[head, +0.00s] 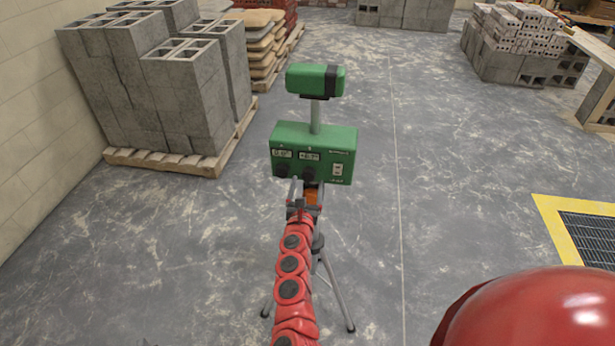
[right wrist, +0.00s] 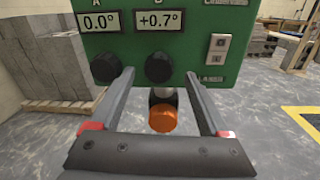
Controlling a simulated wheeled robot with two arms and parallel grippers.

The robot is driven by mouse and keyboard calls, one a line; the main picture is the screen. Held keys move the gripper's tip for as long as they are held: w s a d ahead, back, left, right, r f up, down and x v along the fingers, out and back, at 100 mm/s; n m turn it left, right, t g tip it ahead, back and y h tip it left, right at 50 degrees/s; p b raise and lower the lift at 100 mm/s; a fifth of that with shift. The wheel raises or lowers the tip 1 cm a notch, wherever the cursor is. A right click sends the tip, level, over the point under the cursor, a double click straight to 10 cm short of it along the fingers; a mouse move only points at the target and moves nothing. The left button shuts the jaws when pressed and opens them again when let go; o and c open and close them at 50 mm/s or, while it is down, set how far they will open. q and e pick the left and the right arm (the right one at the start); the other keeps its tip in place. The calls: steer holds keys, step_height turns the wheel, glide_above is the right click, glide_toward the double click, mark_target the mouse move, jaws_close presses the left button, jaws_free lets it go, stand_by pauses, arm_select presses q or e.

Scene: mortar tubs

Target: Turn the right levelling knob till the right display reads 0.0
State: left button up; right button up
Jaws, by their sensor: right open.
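A green levelling instrument (head: 340,138) stands on a tripod (head: 341,300) in mid-floor. In the right wrist view its right display (right wrist: 159,20) reads +0.7°, and the left display (right wrist: 97,22) reads 0.0°. The black right knob (right wrist: 159,68) sits below the right display, and the black left knob (right wrist: 106,67) is beside it. My right gripper (right wrist: 158,77) is open, with its fingers spread on either side of the right knob; a gap shows on each side. In the head view my right gripper (head: 304,190) is in front of the box. My left gripper is not in view.
An orange part (right wrist: 163,118) lies below the box, between my fingers. A switch plate (right wrist: 217,49) is right of the knobs. Grey blocks on a pallet (head: 165,162) stand at left. A yellow-edged floor grate (head: 546,208) lies at right. The floor between is clear.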

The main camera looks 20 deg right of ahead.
mark_target(309, 175)
steer(key=shift+x, duration=0.85)
steer(key=shift+w+d+p, duration=0.1)
steer(key=shift+w+p, duration=0.2)
jaws_close()
